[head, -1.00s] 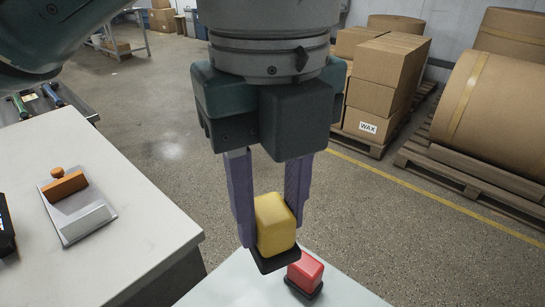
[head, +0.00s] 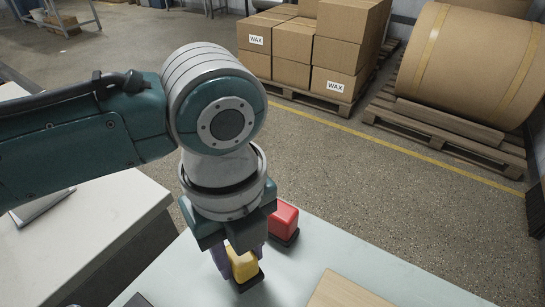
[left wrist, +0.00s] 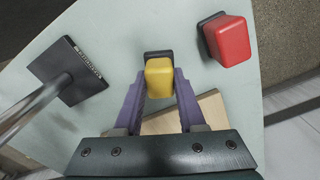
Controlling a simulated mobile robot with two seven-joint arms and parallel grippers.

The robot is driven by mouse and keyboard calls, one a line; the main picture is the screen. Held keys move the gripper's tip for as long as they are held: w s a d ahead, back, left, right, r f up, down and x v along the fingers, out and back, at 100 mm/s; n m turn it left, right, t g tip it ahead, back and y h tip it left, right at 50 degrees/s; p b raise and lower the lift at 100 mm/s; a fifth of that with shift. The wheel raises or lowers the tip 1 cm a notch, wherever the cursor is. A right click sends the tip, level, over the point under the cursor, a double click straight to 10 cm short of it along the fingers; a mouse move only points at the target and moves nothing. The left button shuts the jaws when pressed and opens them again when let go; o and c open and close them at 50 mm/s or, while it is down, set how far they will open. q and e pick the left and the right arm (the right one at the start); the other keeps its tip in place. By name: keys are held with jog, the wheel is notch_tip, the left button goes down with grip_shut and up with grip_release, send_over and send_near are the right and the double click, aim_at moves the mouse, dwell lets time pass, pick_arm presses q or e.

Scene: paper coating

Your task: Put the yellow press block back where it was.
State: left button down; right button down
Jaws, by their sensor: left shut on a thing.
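The yellow press block (head: 243,265), on a black base, is between the purple fingers of my left gripper (head: 236,262) in the head view. The left gripper is shut on it, over the pale table (head: 350,250). In the left wrist view the yellow block (left wrist: 159,78) sits upright between the two fingers (left wrist: 158,90). I cannot tell whether its base touches the table. A red block (head: 284,218) on a black base stands just behind it, apart from it; it also shows in the left wrist view (left wrist: 229,40). My right gripper is not in view.
A light wooden board (head: 345,290) lies on the table at the front; part of it shows in the left wrist view (left wrist: 210,104). A dark square plate with a metal rod (left wrist: 65,70) is to the left. A white counter (head: 70,245) stands at the left.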

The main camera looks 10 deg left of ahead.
pick_arm(q)
jog(key=shift+f, duration=0.9)
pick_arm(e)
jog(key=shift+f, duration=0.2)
pick_arm(q)
jog(key=shift+f, duration=0.2)
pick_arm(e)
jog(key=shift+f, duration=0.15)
pick_arm(q)
jog(key=c, duration=0.5)
grip_release()
jog(key=shift+r, duration=0.6)
notch_tip(320, 180, up, 11)
jog(key=shift+r+p, duration=0.1)
jog(key=shift+p, duration=1.05)
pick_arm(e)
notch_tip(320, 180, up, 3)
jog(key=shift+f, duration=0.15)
